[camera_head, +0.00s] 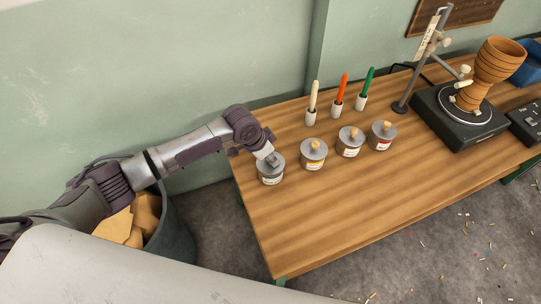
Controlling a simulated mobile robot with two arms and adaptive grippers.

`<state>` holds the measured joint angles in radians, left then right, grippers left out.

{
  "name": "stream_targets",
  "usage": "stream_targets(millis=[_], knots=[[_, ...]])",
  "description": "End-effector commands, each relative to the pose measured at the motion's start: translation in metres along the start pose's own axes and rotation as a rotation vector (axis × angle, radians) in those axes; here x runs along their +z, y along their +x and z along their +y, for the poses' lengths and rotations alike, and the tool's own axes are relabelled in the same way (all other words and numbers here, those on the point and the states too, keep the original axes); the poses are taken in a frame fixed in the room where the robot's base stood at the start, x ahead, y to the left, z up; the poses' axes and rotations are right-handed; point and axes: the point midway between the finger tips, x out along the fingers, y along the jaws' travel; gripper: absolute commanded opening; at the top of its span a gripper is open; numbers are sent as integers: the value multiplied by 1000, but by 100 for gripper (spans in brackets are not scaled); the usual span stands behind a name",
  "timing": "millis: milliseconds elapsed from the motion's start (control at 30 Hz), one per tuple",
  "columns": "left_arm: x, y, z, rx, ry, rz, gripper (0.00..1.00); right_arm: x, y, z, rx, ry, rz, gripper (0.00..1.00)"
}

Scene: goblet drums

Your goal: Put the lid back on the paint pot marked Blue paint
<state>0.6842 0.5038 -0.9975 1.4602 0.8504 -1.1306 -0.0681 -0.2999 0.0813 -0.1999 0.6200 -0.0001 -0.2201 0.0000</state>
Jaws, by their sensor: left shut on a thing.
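The leftmost paint pot (271,178) stands on the left end of the wooden table; its label is too small to read, so I cannot confirm it says Blue paint. My left gripper (270,158) reaches down over this pot from the left. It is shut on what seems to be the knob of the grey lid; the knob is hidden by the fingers. The lid is level at the pot's mouth, but I cannot tell whether it rests on the rim or hovers just above. My right gripper is out of view.
A yellow-marked pot (313,158), a middle pot (348,148) and a red-marked pot (381,141) stand to the right, with lids and wooden knobs. Upright brushes (341,97) stand behind. A goblet drum (489,70) sits on a black turntable (438,104). The table's front (400,200) is clear.

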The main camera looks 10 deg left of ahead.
Motion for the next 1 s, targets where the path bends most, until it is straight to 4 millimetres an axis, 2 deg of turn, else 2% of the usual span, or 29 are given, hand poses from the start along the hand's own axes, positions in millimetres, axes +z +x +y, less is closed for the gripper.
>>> stream_targets(millis=[100, 133, 300, 533, 667, 700, 1000], knots=[[0, 0, 0, 0, 0, 1, 0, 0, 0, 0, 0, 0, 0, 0], [0, 0, 0, 0, 0, 1, 26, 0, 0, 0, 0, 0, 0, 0], [0, 0, 0, 0, 0, 1, 54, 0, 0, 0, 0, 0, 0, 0], [0, 0, 0, 0, 0, 0, 55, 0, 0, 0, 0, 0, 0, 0], [0, 0, 0, 0, 0, 0, 77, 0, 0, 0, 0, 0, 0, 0], [0, 0, 0, 0, 0, 0, 79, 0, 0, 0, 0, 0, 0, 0], [-1, -1, 0, 0, 0, 0, 79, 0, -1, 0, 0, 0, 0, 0]])
